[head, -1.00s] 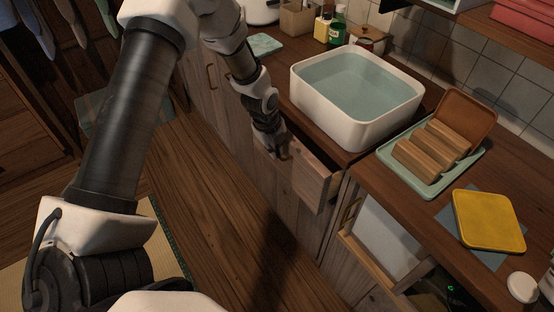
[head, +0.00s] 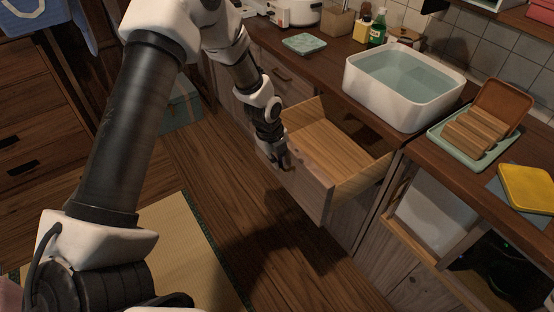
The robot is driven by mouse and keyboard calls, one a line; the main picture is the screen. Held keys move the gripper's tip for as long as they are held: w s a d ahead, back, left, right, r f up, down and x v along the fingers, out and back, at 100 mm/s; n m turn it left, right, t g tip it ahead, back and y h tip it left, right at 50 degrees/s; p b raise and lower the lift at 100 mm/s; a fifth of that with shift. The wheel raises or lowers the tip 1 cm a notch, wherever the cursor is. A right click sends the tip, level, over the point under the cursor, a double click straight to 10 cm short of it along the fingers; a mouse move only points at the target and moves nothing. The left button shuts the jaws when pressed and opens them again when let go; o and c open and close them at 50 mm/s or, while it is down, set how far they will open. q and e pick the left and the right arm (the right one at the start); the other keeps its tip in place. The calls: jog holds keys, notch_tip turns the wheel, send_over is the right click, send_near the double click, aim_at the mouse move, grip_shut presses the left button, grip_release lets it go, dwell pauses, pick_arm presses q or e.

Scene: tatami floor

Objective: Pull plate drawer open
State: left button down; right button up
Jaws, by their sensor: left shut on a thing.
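The plate drawer (head: 308,183) is a wooden drawer below the counter, left of and under the white basin. It stands well open, and its bare wooden floor (head: 325,146) shows; the part I can see is empty. My left gripper (head: 279,163) is at the outer face of the drawer front, shut on the drawer's handle, which the fingers mostly hide. My right gripper is not in view.
A white basin of water (head: 352,90) stands on the counter above. A green tray (head: 436,137) with a wooden rack and a yellow board (head: 527,188) lie to the right. Another open compartment (head: 437,222) is at right. Floor in front is clear.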

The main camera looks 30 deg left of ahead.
pick_arm(q)
jog(key=c, duration=1.5)
grip_release()
jog(key=r, duration=0.4)
jog(key=s+r, duration=0.1)
jog(key=r, duration=0.2)
jog(key=s+r, duration=0.1)
jog(key=r, duration=0.3)
jog(key=shift+a+r, duration=0.35)
jog(key=shift+a, duration=0.05)
